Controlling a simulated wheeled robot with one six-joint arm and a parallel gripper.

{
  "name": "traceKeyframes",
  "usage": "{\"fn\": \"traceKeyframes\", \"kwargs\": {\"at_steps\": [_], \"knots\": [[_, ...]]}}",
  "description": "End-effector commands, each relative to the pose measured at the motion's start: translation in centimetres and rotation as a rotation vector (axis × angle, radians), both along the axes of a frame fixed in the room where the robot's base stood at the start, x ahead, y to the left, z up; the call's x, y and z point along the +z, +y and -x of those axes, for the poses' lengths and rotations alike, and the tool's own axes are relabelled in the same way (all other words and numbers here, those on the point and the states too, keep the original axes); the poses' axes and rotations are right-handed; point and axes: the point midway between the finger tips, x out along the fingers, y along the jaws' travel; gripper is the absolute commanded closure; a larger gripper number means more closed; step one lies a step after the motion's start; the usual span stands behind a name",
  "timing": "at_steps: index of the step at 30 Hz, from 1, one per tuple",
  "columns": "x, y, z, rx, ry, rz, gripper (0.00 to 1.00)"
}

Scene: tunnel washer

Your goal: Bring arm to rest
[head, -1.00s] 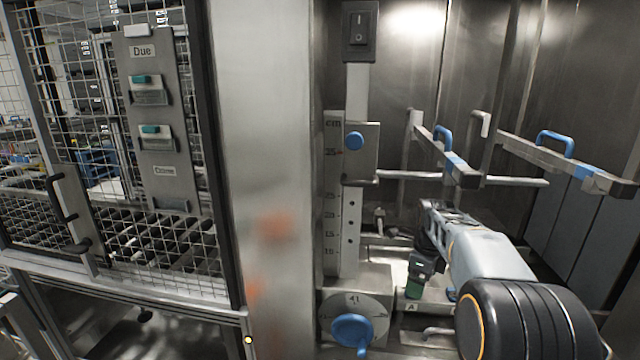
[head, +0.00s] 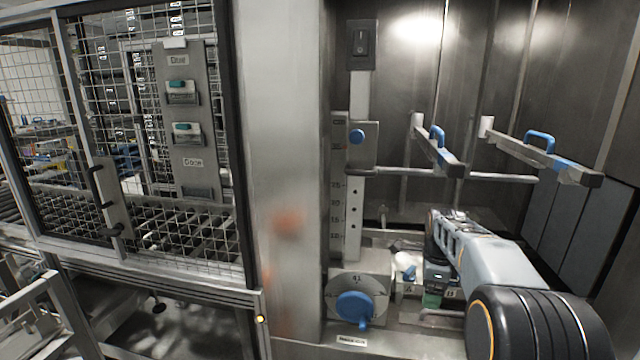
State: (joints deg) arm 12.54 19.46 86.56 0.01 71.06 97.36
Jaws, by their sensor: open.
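My arm reaches in from the lower right in the head view, with a pale grey link and a black joint. My gripper (head: 434,290) is the small dark end of the arm, pointing down low in the metal bay. A green part shows at its lower end; I cannot tell whether it belongs to the gripper. The jaws are open but small and partly hidden by the wrist. The gripper is close to labels A (head: 408,289) and B on the bay's low ledge. A small blue handle (head: 408,272) is just left of it.
Two bars with blue handles (head: 540,141) jut out above my arm. A post with a scale (head: 345,205) and a blue dial knob (head: 354,309) stand left of the gripper. A metal pillar (head: 285,150) separates the bay from a mesh door (head: 110,130).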

Motion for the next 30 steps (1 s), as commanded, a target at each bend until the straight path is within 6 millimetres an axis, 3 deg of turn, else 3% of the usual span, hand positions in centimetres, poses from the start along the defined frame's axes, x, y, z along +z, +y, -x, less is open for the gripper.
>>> {"fn": "traceKeyframes", "kwargs": {"at_steps": [7, 11, 18, 21, 25, 30], "knots": [[-2.1, 0.8, 2.0, 0.4, 0.017, 0.015, 0.11], [-2.3, 2.0, 4.7, 0.744, 0.003, 0.041, 0.11], [-1.5, 6.3, 13.8, 1.541, -0.07, 0.181, 0.11], [-1.6, 7.7, 17.2, 1.744, -0.099, 0.251, 0.11], [-1.6, 8.9, 20.5, 1.846, -0.136, 0.316, 0.11], [-0.9, 9.8, 22.5, 1.865, -0.184, 0.376, 0.11]]}}
